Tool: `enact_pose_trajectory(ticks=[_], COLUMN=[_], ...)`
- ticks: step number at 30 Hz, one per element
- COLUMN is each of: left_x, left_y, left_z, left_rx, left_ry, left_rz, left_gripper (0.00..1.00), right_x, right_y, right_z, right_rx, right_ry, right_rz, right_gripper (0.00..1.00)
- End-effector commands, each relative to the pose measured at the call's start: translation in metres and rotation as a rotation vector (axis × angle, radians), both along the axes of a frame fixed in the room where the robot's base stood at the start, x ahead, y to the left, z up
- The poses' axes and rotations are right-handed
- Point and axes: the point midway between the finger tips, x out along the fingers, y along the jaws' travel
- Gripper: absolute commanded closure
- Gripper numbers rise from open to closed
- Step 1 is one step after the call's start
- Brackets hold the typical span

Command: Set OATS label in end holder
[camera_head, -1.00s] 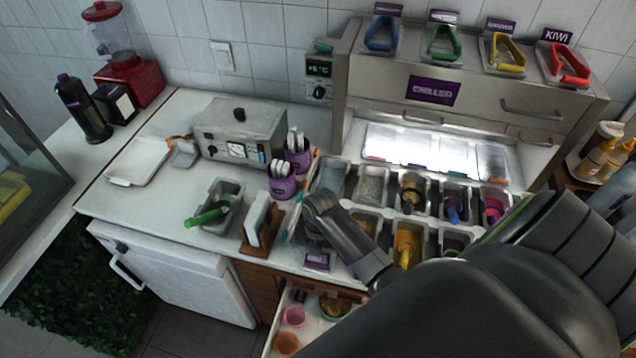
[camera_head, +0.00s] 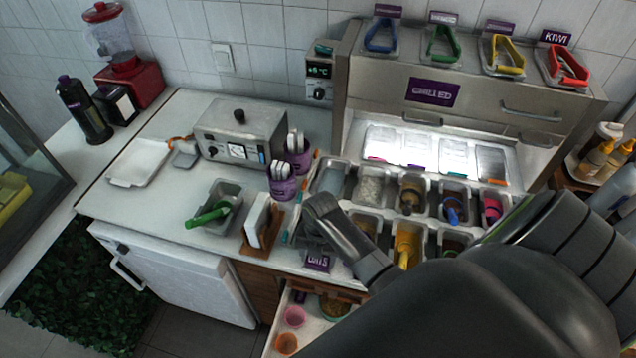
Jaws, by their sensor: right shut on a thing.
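The OATS label (camera_head: 317,261) is a small purple plate with white lettering. It is at the front edge of the topping station, in the middle of the head view. My right gripper (camera_head: 312,248) is shut on the label, just above it. My dark wrist and forearm cover most of the gripper and the nearby pans. I cannot make out the end holder, or whether the label touches it. My left gripper is not in view.
Topping pans (camera_head: 370,187) with coloured scoops lie behind and right of the gripper. A wooden holder (camera_head: 262,240) with white cards and purple cups (camera_head: 283,189) stand left. An open drawer (camera_head: 310,335) with small bowls is below. The counter further left has free room.

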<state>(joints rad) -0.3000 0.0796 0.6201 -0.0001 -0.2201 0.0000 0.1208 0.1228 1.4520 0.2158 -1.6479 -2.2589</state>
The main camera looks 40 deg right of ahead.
Motion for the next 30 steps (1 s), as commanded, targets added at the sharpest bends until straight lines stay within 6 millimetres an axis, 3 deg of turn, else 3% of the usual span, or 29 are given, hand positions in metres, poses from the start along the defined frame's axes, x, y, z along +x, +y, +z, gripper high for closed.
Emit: enact_pose_trajectory(ticks=[22, 23, 28, 30], left_x=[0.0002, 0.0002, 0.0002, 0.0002], left_y=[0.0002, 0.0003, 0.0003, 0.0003], left_z=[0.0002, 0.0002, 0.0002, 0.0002], left_rx=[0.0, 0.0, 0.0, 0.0], left_ry=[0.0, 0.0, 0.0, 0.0], left_rz=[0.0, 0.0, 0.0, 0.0], left_gripper=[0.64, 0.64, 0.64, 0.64], right_x=[0.0002, 0.0002, 0.0003, 0.0002], right_y=[0.0001, 0.0001, 0.0, -0.0001], right_z=[-0.0026, -0.0026, -0.0026, -0.0027], right_rx=[0.0, 0.0, 0.0, 0.0], right_ry=[0.0, 0.0, 0.0, 0.0], right_rz=[0.0, 0.0, 0.0, 0.0], right_gripper=[0.63, 0.38, 0.16, 0.15])
